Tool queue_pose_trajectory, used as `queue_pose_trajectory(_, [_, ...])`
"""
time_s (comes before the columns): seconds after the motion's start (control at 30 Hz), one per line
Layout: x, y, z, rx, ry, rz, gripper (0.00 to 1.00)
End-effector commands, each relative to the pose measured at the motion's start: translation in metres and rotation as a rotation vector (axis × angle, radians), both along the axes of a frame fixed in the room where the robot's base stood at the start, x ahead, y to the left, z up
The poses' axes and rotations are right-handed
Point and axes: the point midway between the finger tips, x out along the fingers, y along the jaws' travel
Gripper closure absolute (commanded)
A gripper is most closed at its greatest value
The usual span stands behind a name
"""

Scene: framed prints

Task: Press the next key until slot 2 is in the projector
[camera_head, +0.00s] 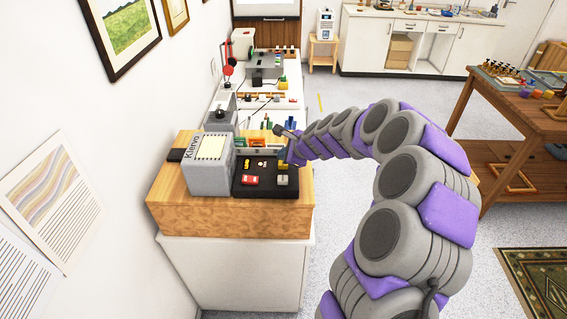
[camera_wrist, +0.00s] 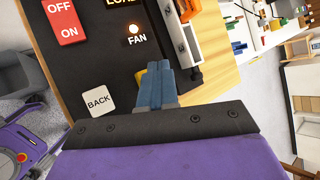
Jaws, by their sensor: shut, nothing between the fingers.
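The grey projector (camera_head: 207,165), marked Klervo, stands on a wooden-topped cabinet. Its black control panel (camera_head: 262,189) lies on its right side. In the wrist view, the panel shows a red OFF/ON switch (camera_wrist: 62,20), a lit FAN lamp (camera_wrist: 134,29) and a white BACK key (camera_wrist: 98,100). My gripper (camera_wrist: 155,70) is shut and empty, with its blue fingertips over the panel. A yellow piece (camera_wrist: 139,76) shows partly behind the fingers; its label is hidden. I cannot tell whether the fingers touch it. No slot number is readable.
A grey and orange part (camera_wrist: 178,35) lies along the panel's edge, close to the fingers. The wooden cabinet top (camera_head: 230,215) has bare room in front. Another bench (camera_head: 275,100) with several items stands behind. A wooden table (camera_head: 510,105) stands to the right.

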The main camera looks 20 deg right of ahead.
Motion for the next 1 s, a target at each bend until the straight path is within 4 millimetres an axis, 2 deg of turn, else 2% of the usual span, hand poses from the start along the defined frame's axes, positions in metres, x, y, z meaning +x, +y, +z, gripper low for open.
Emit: queue_pose_trajectory(1.0, [-0.0009, -0.0015, -0.0071, 0.003, -0.001, 0.0, 1.0])
